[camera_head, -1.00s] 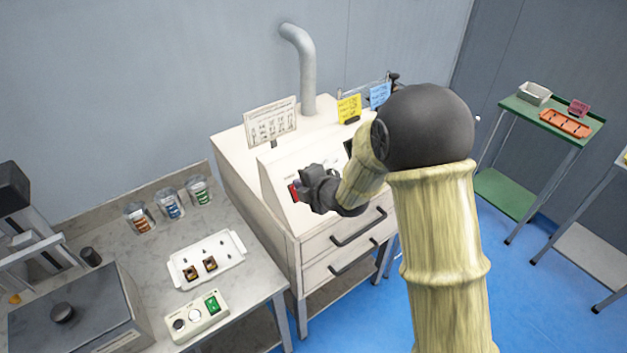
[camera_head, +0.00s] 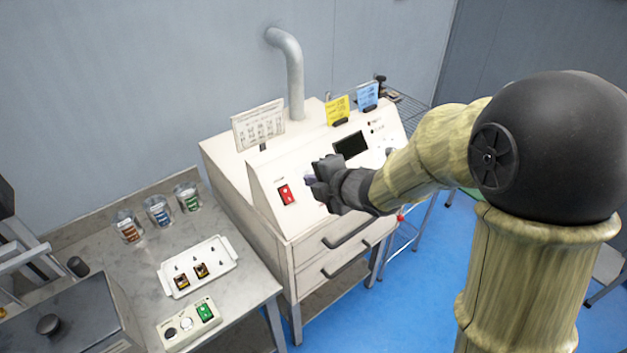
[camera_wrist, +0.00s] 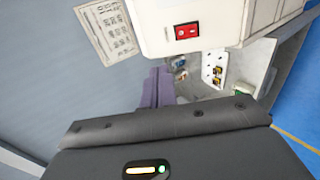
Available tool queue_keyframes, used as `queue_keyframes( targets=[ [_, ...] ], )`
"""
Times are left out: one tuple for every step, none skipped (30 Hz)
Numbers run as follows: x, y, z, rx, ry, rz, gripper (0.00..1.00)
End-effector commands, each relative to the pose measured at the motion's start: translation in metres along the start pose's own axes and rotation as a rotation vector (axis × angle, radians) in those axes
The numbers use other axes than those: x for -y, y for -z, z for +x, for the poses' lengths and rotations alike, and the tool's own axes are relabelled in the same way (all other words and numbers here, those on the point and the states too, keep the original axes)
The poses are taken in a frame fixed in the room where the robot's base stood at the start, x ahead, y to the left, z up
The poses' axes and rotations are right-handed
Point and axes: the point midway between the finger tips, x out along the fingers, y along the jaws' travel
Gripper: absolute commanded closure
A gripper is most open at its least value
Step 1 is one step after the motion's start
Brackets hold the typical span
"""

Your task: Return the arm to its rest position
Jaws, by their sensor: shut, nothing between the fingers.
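My gripper (camera_head: 312,180) is at the end of my arm, in front of the sloped control panel of the white machine (camera_head: 222,160). Its fingers are shut and empty. In the wrist view the purple-grey fingers (camera_wrist: 158,88) lie together, apart from the panel. The red rocker switch (camera_head: 286,194) is just left of the gripper in the head view, and it also shows in the wrist view (camera_wrist: 187,31). My arm hides part of the panel's right side.
A grey bench (camera_head: 135,278) at left holds a white tray (camera_head: 228,262) with two small coils, several cups and a control box (camera_head: 178,335) with a green switch. A printed card (camera_head: 259,126), yellow card (camera_head: 338,110) and blue card (camera_head: 368,96) stand on the machine.

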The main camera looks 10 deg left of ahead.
Motion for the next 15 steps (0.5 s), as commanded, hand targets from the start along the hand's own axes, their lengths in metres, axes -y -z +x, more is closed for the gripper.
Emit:
queue_keyframes(
  targets=[
    [0.0, 0.0, 0.0, 0.0, 0.0, 0.0, 1.0],
    [0.0, 0.0, 0.0, 0.0, 0.0, 0.0, 1.0],
    [0.0, 0.0, 0.0, 0.0, 0.0, 0.0, 1.0],
    [0.0, 0.0, 0.0, 0.0, 0.0, 0.0, 1.0],
    [0.0, 0.0, 0.0, 0.0, 0.0, 0.001, 1.0],
    [0.0, -0.001, 0.0, 0.001, 0.0, 0.001, 1.0],
    [0.0, -0.001, 0.0, 0.001, 0.0, 0.001, 1.0],
    [0.0, -0.001, 0.0, 0.001, 0.0, 0.001, 1.0],
    [0.0, -0.001, 0.0, 0.001, 0.0, 0.001, 1.0],
    [0.0, -0.001, 0.0, 0.001, 0.0, 0.001, 1.0],
    [0.0, -0.001, 0.0, 0.001, 0.0, 0.001, 1.0],
    [0.001, -0.002, 0.0, 0.005, 0.002, 0.006, 1.0],
    [0.002, -0.004, -0.001, 0.011, 0.004, 0.016, 1.0],
    [0.003, -0.006, -0.003, 0.021, 0.009, 0.034, 1.0],
    [0.006, -0.012, -0.006, 0.043, 0.019, 0.07, 1.0]
  ],
)
